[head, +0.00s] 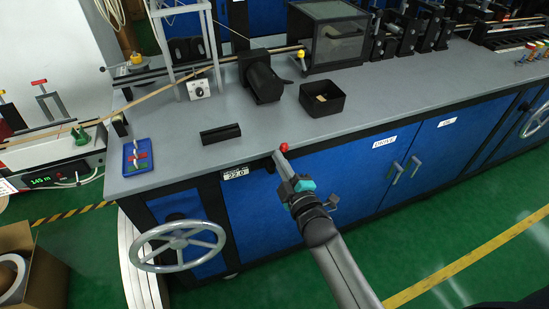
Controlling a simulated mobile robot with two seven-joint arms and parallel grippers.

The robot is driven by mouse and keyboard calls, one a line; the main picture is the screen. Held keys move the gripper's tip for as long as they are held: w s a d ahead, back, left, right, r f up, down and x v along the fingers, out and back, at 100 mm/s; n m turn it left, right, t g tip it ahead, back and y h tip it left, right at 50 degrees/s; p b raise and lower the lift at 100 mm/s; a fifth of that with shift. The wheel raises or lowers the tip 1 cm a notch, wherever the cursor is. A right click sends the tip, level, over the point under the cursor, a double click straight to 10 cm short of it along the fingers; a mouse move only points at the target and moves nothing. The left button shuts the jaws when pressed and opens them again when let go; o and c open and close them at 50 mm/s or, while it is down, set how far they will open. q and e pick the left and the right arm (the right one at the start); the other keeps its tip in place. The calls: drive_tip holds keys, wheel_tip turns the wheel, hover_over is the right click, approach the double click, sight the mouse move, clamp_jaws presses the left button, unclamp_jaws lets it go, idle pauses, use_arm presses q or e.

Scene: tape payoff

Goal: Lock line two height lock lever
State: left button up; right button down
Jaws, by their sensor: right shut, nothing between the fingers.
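A small red ball knob (284,147) shows at the front edge of the grey bench, above the blue cabinet front. It looks like the knob of the height lock lever; the rest of that lever is mostly hidden by my gripper. My right gripper (277,157) is shut and empty, its fingertips at the bench's front edge just below and left of the knob. I cannot tell whether they touch the lever. A height readout (235,173) reading 22.0 is on the cabinet front to the left of the gripper. My left gripper is not in view.
A large handwheel (178,247) stands out from the cabinet's left end. The grey bench top (270,125) is clear near the knob. A black bin (322,98) and a black block (220,133) sit on it. An open carton (42,275) stands at lower left.

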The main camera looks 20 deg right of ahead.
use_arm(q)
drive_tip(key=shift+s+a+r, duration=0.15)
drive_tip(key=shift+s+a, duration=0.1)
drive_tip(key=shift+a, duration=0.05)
use_arm(e)
drive_tip(key=d+f+m, duration=0.4)
drive_tip(key=d+m, duration=0.1)
drive_tip(key=m, duration=0.6)
drive_tip(key=shift+d+f+m, duration=0.15)
drive_tip(key=shift+f+m, duration=0.15)
drive_tip(key=shift+f, duration=0.05)
drive_tip(key=shift+w+f, duration=0.1)
